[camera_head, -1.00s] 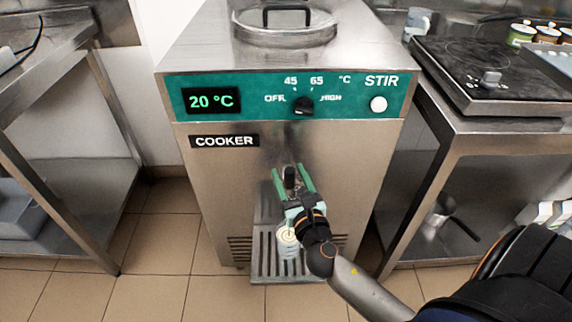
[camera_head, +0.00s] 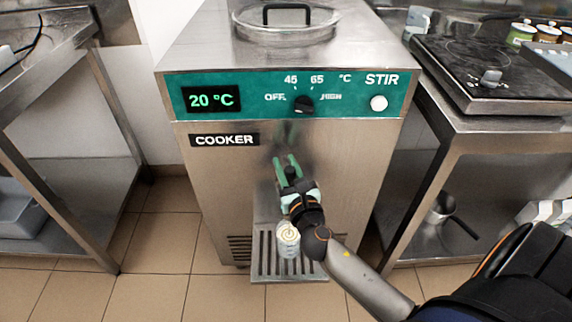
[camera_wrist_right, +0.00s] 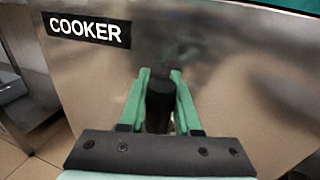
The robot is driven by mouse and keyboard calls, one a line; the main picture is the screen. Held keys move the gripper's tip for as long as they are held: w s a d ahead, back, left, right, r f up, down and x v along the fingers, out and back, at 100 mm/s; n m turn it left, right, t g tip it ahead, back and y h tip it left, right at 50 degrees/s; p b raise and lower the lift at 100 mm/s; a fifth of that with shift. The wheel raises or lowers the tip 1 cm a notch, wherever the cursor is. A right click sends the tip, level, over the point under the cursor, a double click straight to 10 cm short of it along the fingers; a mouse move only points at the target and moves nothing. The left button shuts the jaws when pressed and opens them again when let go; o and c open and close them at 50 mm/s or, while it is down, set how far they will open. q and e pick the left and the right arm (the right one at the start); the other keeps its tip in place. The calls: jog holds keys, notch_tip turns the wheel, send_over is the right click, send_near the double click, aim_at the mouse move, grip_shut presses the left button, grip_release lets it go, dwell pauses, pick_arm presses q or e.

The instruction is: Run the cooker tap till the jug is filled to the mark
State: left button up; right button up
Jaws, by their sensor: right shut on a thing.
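The cooker (camera_head: 225,165) stands in the middle of the head view. My right gripper (camera_head: 288,168) is at the cooker's front, its green fingers shut on the dark tap handle (camera_wrist_right: 160,103), which shows between them in the wrist view. A small pale jug (camera_head: 288,241) stands upright on the slatted drip tray (camera_head: 266,268), below and slightly left of the gripper. The tap's spout is hidden behind my gripper. I cannot make out the jug's mark, its fill level or any stream. My left gripper is not in view.
The cooker display (camera_head: 211,100) reads 20 °C; its dial (camera_head: 303,104) and STIR button (camera_head: 379,103) are above the tap. Steel tables stand on both sides, with a black hob (camera_head: 490,75) on the right one. Tiled floor is clear in front at left.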

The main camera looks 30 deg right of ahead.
grip_shut()
dwell(0.8)
